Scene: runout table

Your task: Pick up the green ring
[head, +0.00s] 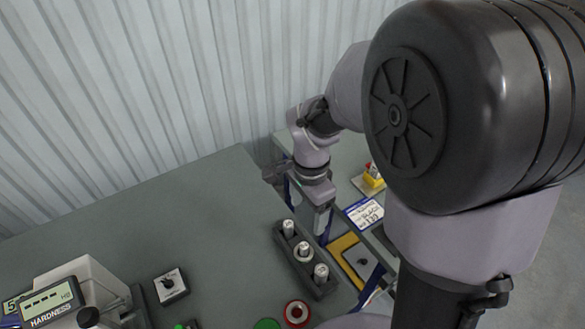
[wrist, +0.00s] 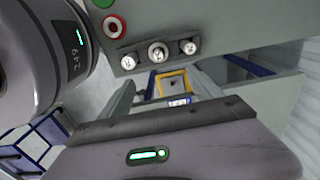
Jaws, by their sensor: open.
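A green round piece (head: 267,324), apparently the green ring, is cut off by the bottom edge of the head view, left of a red ring (head: 297,312). In the wrist view the green piece (wrist: 103,3) is cut off by the top edge, beside the red ring (wrist: 113,27). Any hole in it is out of view. My gripper (head: 321,198) is open, near the table's right edge, beyond the block of metal pieces and well away from the green piece. Its fingertips are hard to make out.
A dark block (head: 305,262) with three metal cylinders stands between my gripper and the rings. A hardness tester (head: 62,300) and a small knob plate (head: 171,286) are at left. A yellow frame (head: 352,258) lies beyond the grey table (head: 190,215). A corrugated wall is behind.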

